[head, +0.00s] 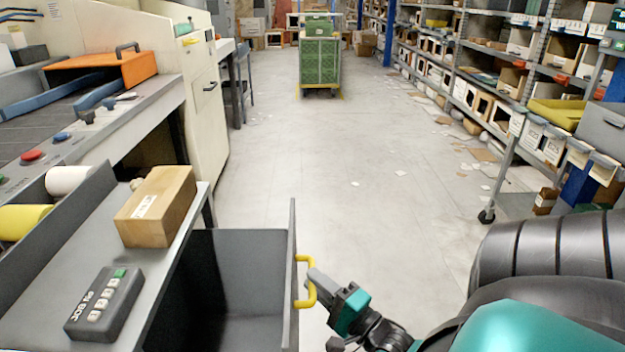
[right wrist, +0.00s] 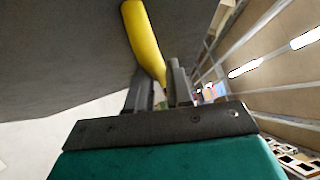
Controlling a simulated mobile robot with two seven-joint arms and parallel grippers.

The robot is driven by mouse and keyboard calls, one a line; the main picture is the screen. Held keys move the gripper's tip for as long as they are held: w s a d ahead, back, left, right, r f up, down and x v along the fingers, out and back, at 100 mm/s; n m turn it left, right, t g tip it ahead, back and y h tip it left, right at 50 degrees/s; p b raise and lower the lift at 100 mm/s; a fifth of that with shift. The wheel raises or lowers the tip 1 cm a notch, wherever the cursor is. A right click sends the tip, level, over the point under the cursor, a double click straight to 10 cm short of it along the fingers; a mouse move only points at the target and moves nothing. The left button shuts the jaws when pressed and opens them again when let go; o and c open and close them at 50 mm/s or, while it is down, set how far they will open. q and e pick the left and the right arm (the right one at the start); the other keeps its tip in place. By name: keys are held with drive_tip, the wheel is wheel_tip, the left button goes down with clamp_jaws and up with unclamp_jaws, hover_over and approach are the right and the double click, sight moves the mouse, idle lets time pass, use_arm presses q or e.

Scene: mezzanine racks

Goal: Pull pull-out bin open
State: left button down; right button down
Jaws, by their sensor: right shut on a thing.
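The pull-out bin (head: 240,262) is a dark grey open box beside and below the bench top, in the lower middle of the head view. It stands out to the right from under the bench, and its inside looks empty. A yellow handle (head: 308,284) is on its right-hand front panel. My right gripper (head: 312,281) is shut on the handle. In the right wrist view the yellow handle (right wrist: 143,40) runs down between the fingers (right wrist: 155,88), with the grey panel (right wrist: 60,50) behind it. My left gripper is not in view.
On the bench top (head: 185,262) are a cardboard box (head: 156,206) and a dark keypad device (head: 104,303). A machine with an orange part (head: 120,70) stands at the left. Racks (head: 500,80) line the right. A green crate cart (head: 320,65) stands far ahead.

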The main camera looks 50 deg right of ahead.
drive_tip(key=c, duration=1.1)
unclamp_jaws()
drive_tip(key=s+f+p, duration=0.1)
drive_tip(key=s, duration=1.1)
drive_tip(key=shift+s+a+f, duration=0.35)
drive_tip(key=shift+a, duration=0.1)
